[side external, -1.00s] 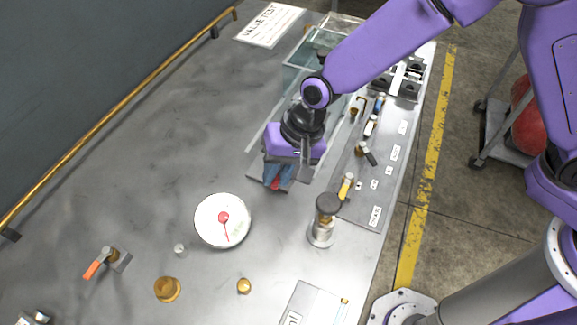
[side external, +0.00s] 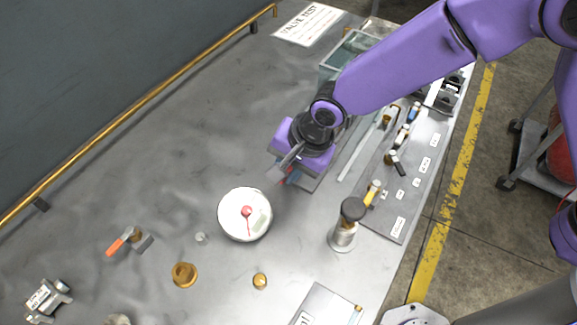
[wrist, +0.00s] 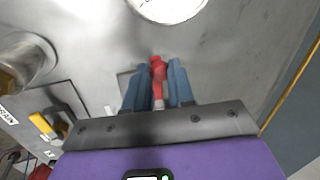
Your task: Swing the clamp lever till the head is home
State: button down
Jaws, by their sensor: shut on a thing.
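The red-tipped clamp lever (wrist: 158,70) shows in the wrist view between the two blue fingers of my gripper (wrist: 158,88). The fingers are closed on it from both sides. In the side external view my gripper (side external: 289,178) is low over the bench, and only a bit of red lever (side external: 283,183) shows below it. The clamp's body and head are mostly hidden under the gripper in both views, so I cannot tell how the head sits.
A white dial gauge (side external: 232,226) lies just ahead of the gripper. A dark-topped metal post (side external: 343,238) stands to the right, beside a panel of small valves (side external: 400,205). A glass tank (side external: 340,62) is behind. An orange-handled valve (side external: 118,243) is far left.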

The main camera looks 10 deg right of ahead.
jog(key=shift+w+r, duration=0.1)
jog(key=shift+w, duration=0.05)
jog(key=c, duration=1)
grip_release()
jog(key=shift+o, duration=0.2)
jog(key=v, duration=1.7)
jog(key=shift+r, duration=0.15)
jog(key=shift+d, duration=0.1)
